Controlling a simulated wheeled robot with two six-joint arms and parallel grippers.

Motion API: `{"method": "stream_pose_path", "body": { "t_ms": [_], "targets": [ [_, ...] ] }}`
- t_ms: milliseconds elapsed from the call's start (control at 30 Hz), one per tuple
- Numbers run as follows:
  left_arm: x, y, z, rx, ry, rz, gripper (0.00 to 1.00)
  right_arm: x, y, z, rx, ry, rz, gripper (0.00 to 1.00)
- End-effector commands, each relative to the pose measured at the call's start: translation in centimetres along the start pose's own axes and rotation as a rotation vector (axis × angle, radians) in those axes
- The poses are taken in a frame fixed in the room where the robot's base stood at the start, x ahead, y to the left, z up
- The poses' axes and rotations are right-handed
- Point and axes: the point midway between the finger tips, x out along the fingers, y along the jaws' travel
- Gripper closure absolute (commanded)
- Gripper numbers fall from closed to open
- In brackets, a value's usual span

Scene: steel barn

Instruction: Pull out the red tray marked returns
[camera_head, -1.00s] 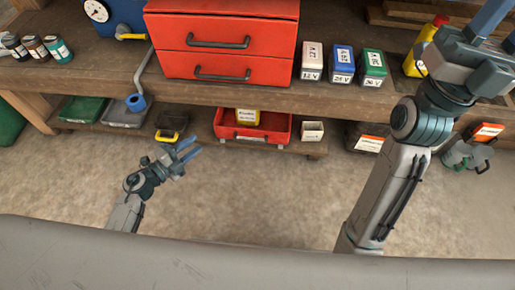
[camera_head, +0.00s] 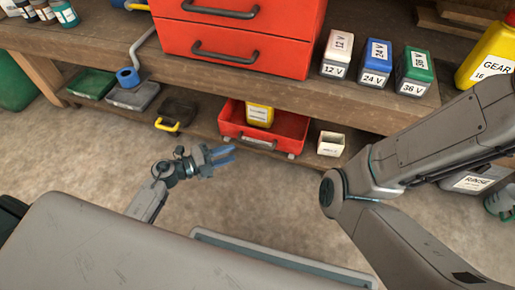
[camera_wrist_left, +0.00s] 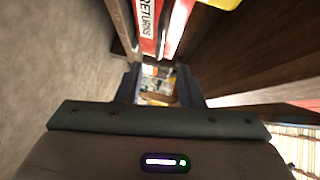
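The red tray (camera_head: 291,126) sits on the low shelf under the workbench, with a yellow container (camera_head: 260,114) in it and a pale handle on its front. In the left wrist view the red tray (camera_wrist_left: 173,28) shows at the top, with a white "RETURNS" label (camera_wrist_left: 147,18). My left gripper (camera_head: 224,155) is open and empty, in front of the tray and a little to its left, apart from it. My right arm reaches out past the right edge; its gripper is outside the view.
Left of the tray are a dark bin with a yellow handle (camera_head: 174,116), a grey bin (camera_head: 132,96) and a green bin (camera_head: 91,83). A small white box (camera_head: 331,144) stands to its right. The red drawer cabinet (camera_head: 240,38) is above. The floor in front is clear.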

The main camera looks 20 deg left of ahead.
Motion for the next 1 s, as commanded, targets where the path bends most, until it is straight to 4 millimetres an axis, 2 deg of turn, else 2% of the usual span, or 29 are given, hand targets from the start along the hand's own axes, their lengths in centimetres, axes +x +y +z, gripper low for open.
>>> {"method": "stream_pose_path", "body": {
  "t_ms": [167,400,600,767,1000],
  "targets": [
    [2.1,0.2,0.0,0.000,0.000,-0.006,0.66,-0.9,0.3,-0.3,0.001,-0.012,0.001,0.64],
    [6.8,0.3,0.1,0.000,0.000,-0.006,0.66,-2.8,0.8,-1.3,0.002,-0.017,0.001,0.64],
    [9.6,0.2,0.1,0.000,0.000,-0.003,0.66,-3.8,1.1,-1.8,0.003,-0.019,0.002,0.64],
    [10.6,0.1,0.0,0.000,0.000,-0.001,0.66,-4.0,1.2,-1.9,0.003,-0.019,0.002,0.64],
    [10.7,0.0,0.0,0.000,0.000,0.000,0.66,-4.0,1.2,-1.9,0.003,-0.019,0.002,0.64]
  ]
}}
